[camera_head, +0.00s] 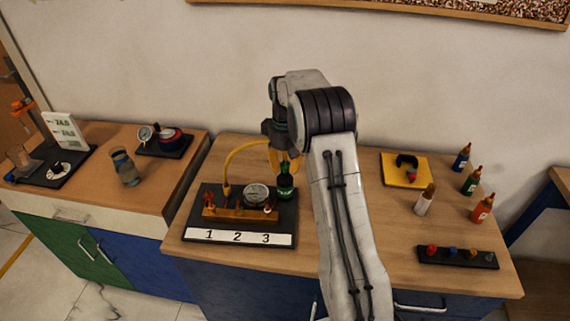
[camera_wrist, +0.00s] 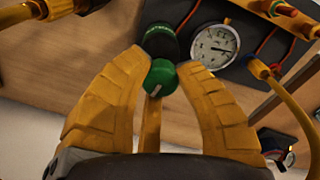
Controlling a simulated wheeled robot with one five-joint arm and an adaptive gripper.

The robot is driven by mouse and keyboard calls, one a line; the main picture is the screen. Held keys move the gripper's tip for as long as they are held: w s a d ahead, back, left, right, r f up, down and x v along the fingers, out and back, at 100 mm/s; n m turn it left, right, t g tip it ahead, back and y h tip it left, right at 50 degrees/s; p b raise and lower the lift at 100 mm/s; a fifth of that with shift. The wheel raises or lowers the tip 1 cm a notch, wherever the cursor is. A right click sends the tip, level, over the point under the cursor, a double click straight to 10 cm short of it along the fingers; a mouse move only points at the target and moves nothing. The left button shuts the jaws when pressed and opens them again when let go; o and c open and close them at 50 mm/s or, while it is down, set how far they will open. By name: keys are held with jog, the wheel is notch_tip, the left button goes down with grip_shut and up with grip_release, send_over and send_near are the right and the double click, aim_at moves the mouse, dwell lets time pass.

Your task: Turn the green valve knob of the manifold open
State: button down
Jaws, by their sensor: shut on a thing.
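The manifold (camera_head: 235,214) is an orange bar on a black board, with a gauge (camera_head: 256,194) and small red parts. A dark green cylinder (camera_head: 286,190) stands upright at the board's right side. In the wrist view the green knob (camera_wrist: 160,77), with a pale mark on its face, sits in front of the dark cylinder. My gripper (camera_head: 284,166) is above the cylinder, pointing down. In the wrist view its yellow fingers (camera_wrist: 163,66) are closed around the green knob. In the head view the fingers partly hide the knob. I cannot tell how far the knob is turned.
A yellow hose (camera_head: 232,160) arcs from the board beside my gripper. A label strip (camera_head: 238,237) reads 1 2 3. To the right are a yellow tray (camera_head: 404,170), several small bottles (camera_head: 471,181) and a black rack (camera_head: 457,257). A left bench holds a jar (camera_head: 125,168).

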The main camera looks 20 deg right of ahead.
aim_at(285, 164)
jog(key=shift+s+f+n, duration=0.1)
jog(key=shift+f+n, duration=0.05)
jog(key=shift+n, duration=0.85)
jog(key=c, duration=0.9)
grip_release()
jog(key=shift+o, duration=0.2)
notch_tip(285, 164, up, 12)
